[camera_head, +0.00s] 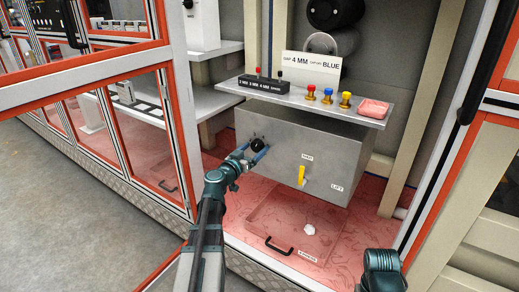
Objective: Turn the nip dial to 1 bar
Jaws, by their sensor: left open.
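A round black knob (257,144), which looks like the nip dial, is on the left part of the front of a grey metal box (285,147). Its scale and pointer are too small to read, so I cannot tell its setting. My left gripper (255,152) is open at the knob, with one blue finger on its left and one at its lower right. I cannot tell whether the fingers touch it. Part of my right arm shows at the bottom right; its gripper is out of view.
A yellow lever (301,175) sits on the box front. The shelf (222,85) above holds a black labelled block (263,85), red, yellow and blue knobs (328,96), and a pink item (373,108). Orange-edged door frames (177,125) stand left. A handled panel (290,225) lies below.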

